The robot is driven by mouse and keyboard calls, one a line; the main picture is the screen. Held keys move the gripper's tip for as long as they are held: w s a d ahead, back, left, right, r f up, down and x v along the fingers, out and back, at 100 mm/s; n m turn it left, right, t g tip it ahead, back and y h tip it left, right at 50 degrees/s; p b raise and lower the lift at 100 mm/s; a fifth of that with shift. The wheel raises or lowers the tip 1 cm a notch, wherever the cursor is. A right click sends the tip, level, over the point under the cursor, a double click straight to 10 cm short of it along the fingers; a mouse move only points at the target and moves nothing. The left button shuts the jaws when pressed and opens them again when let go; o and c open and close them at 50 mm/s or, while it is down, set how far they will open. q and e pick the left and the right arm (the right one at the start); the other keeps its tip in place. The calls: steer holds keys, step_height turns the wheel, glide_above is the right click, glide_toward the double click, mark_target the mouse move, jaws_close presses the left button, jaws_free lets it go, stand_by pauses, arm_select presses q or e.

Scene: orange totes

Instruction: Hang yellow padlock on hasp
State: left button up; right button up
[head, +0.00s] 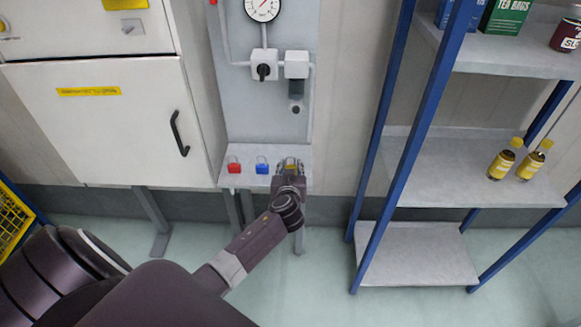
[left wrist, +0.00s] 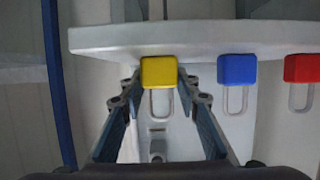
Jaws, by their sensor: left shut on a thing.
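The yellow padlock (head: 291,167) is at the right end of the small grey ledge on the panel. In the left wrist view the yellow padlock (left wrist: 158,72) sits between the fingertips of my left gripper (left wrist: 159,80), which is shut on its body. My left gripper (head: 290,173) hides part of the padlock in the head view. The shackle shows as a grey loop. I cannot tell whether the padlock still touches the ledge. A dark fitting (head: 296,88) hangs below a white box on the panel above; I cannot tell whether it is the hasp. My right gripper is not in view.
A blue padlock (head: 262,165) and a red padlock (head: 234,165) stand on the ledge (head: 225,181) left of the yellow one. A white cabinet (head: 90,125) is at the left. A blue-posted shelf rack (head: 415,262) with bottles is at the right.

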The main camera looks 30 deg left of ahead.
arm_select(q)
steer(key=shift+r+p, duration=1.1)
steer(key=shift+r, duration=0.35)
steer(key=shift+r+p, duration=0.85)
steer(key=shift+r, duration=0.25)
steer(key=s+d, duration=0.5)
steer(key=s, duration=0.3)
steer(key=shift+s+d, duration=0.15)
steer(key=shift+s, duration=0.15)
